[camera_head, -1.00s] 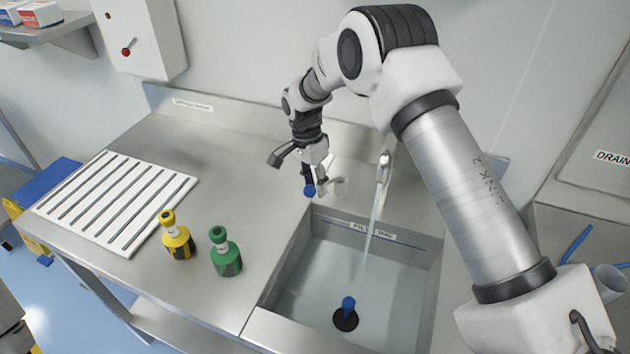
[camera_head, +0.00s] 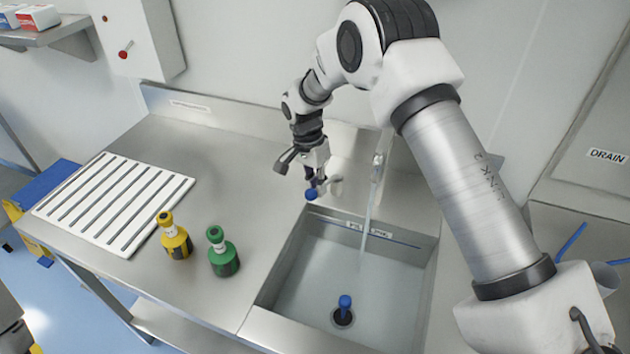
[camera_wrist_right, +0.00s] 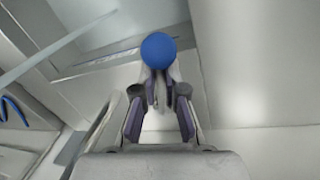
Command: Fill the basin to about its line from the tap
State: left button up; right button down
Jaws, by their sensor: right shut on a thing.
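The basin (camera_head: 285,305) is sunk in the steel counter. A blue line with a label runs along its far inner wall. A stream of water falls from the tap (camera_head: 378,165) into it. The water surface looks clear, and its exact level is hard to tell. A blue-topped plug (camera_head: 344,303) with a black base is in the basin floor. My right gripper (camera_head: 313,184) is shut on the blue ball-ended tap lever (camera_head: 311,194), left of the spout. The blue ball (camera_wrist_right: 158,50) shows between the fingers in the right wrist view. My left gripper is not visible.
A yellow bottle (camera_head: 175,240) and a green bottle (camera_head: 223,255) stand on the counter left of the basin. A white slotted rack (camera_head: 113,205) lies further left.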

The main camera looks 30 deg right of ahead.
jog(key=shift+s+d+f+n+h+p, duration=0.15)
jog(key=shift+s+d+n+p, duration=0.15)
jog(key=shift+s+n, duration=0.55)
jog(key=shift+s+d+f+n+h+p, duration=0.15)
jog(key=shift+s+d+n, duration=0.3)
jog(key=shift+n, duration=0.6)
jog(key=shift+a, duration=0.1)
jog(key=c, duration=1.2)
grip_release()
jog(key=shift+r, duration=0.15)
jog(key=v, duration=1.2)
jog(key=shift+s, duration=0.15)
